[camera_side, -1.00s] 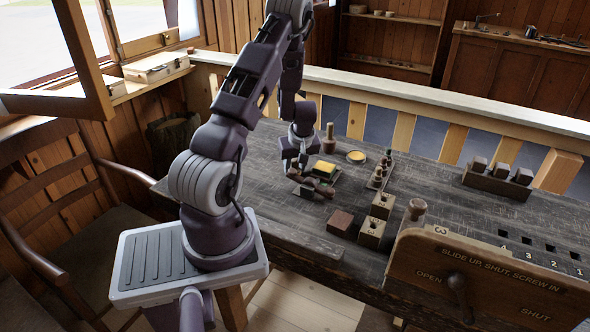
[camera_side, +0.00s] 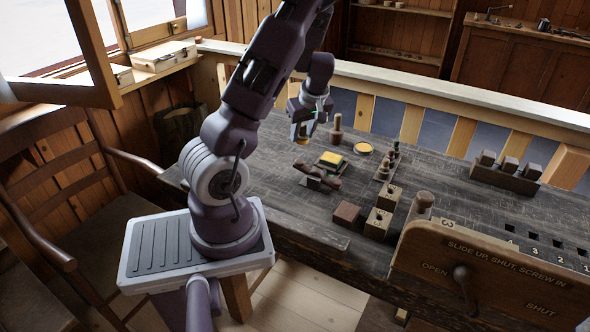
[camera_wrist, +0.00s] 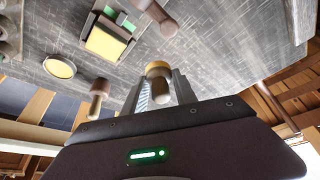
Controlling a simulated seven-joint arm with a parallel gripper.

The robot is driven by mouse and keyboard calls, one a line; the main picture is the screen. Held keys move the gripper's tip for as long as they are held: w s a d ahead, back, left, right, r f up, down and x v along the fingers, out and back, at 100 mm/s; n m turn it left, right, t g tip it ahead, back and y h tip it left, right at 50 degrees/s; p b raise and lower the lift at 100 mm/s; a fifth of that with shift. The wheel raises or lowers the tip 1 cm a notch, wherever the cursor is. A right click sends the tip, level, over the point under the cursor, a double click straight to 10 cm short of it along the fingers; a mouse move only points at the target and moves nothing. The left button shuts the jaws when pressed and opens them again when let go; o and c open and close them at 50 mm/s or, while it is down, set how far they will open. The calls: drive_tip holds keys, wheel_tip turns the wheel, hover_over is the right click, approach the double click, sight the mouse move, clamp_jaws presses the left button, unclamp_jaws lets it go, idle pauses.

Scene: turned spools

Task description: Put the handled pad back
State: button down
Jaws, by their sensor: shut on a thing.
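My gripper (camera_side: 303,126) is raised above the dark table, left of the upright wooden peg. In the wrist view my gripper (camera_wrist: 160,90) is shut on the brown handle of the handled pad (camera_wrist: 158,69). Its wider tan end points away from the jaws. In the side view the pad (camera_side: 303,139) is small and partly hidden by the fingers. It hangs clear of the tabletop.
The upright peg (camera_side: 337,131) and a yellow round dish (camera_side: 363,148) stand near the back. A rack of small pegs (camera_side: 386,165), a reddish block (camera_side: 346,214) and numbered wooden blocks (camera_side: 379,222) are to the right. A lettered board (camera_side: 480,270) rises at the front right.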

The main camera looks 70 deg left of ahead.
drive_tip(key=s+d+n+g+h, duration=0.2)
drive_tip(key=s+d+n+g, duration=0.1)
drive_tip(key=d+n, duration=0.45)
drive_tip(key=n+h, duration=0.3)
drive_tip(key=n, duration=0.6)
hover_over(282, 201)
drive_tip(key=w, duration=0.2)
drive_tip(key=shift+g, duration=0.4)
drive_tip(key=f, duration=0.9)
drive_tip(key=shift+s+f, duration=0.1)
drive_tip(key=shift+s, duration=0.25)
drive_tip(key=shift+f, duration=0.1)
drive_tip(key=shift+f, duration=0.1)
drive_tip(key=c, duration=1)
unclamp_jaws()
drive_tip(key=shift+o, duration=0.2)
